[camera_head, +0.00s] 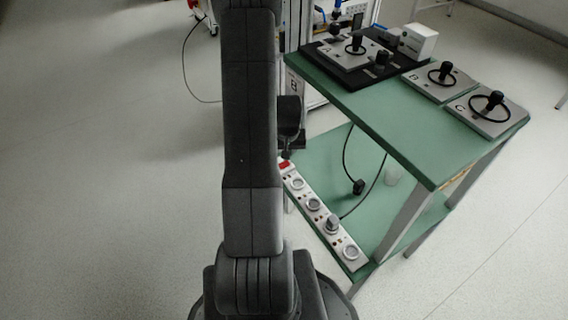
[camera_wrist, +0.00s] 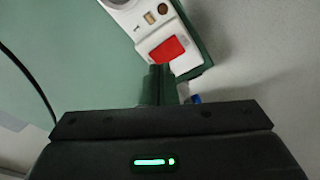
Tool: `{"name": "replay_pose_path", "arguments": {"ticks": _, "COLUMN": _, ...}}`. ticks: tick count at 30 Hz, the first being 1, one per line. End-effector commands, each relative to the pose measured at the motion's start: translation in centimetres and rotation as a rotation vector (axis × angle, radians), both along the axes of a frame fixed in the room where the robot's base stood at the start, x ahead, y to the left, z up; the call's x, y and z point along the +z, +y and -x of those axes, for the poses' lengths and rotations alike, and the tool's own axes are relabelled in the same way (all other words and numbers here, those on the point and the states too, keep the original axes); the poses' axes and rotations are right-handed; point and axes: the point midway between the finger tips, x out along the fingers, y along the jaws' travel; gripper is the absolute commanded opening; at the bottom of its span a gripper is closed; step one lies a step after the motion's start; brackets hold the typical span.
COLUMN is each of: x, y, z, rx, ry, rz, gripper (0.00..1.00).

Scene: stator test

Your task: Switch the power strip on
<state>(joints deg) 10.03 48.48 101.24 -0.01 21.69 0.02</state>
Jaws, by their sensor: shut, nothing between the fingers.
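The power strip (camera_head: 325,220) is a long white bar along the left edge of the table's lower green shelf. Its red switch (camera_head: 285,165) is at the far end, by my gripper (camera_head: 287,154). In the wrist view the red switch (camera_wrist: 168,50) is plain on the end of the white strip (camera_wrist: 139,17), just beyond the dark fingertips (camera_wrist: 158,70). My gripper is shut and empty. I cannot tell whether the fingers touch the switch, or which way the switch is tipped.
The green table top (camera_head: 385,110) overhangs the shelf and carries several plates with handwheels. Open floor (camera_head: 110,200) is at left.

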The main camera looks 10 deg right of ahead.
Motion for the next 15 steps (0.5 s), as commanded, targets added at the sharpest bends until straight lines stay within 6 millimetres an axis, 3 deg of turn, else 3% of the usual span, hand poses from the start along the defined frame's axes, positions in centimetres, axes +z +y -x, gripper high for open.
{"name": "replay_pose_path", "arguments": {"ticks": 15, "x": -0.37, "y": 0.00, "z": 0.00, "rx": 0.000, "ry": 0.000, "rz": 0.000, "gripper": 0.00}}
